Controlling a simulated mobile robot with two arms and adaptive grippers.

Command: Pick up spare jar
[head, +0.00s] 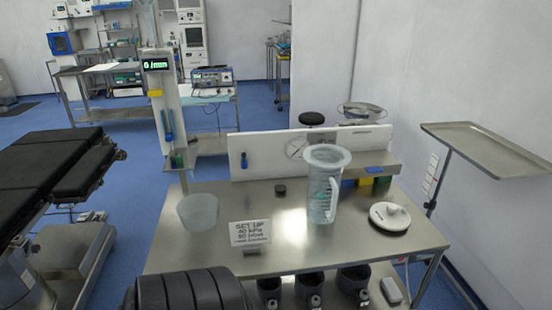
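A tall clear graduated jar (323,190) with a handle on its right side stands upright on the steel table (290,250). A shorter translucent tub (198,213) stands near the table's left edge. I cannot tell from looks alone which of these is the spare jar. Neither of my grippers is in view, and nothing holds the jar or the tub.
A small sign (250,233) stands at the front of the table, with a small dark cap (281,190) behind it. A white panel with a gauge (297,148) runs along the back. Several dark cylinders (308,288) sit below the front edge. A steel tray stand (490,145) is at right.

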